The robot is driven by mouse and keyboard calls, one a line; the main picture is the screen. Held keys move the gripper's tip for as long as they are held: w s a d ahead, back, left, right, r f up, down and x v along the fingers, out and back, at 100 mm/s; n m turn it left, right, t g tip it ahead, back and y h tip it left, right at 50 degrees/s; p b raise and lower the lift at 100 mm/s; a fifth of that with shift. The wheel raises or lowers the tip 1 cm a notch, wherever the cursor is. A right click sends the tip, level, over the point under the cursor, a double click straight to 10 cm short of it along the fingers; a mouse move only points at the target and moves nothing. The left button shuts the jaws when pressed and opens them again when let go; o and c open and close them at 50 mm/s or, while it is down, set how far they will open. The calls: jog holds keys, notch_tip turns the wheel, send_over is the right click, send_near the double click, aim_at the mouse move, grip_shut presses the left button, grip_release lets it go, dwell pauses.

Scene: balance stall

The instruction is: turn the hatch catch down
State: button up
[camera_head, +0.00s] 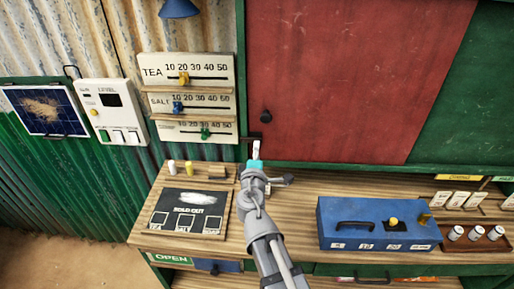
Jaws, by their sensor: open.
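My gripper (256,164) is just below this tab, over the back of the counter, seen from behind. It is open. A cyan patch shows at its end, and the fingertips are partly hidden, so I cannot tell whether they touch the tab.
Slider scales (190,97) hang left of the hatch. A tray of small jars (475,240) is far right.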

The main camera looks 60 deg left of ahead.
jog(key=v, duration=0.8)
jog(key=shift+s+d, duration=0.2)
jog(key=shift+d, duration=0.05)
jog(key=shift+s, duration=0.1)
dwell(0.4)
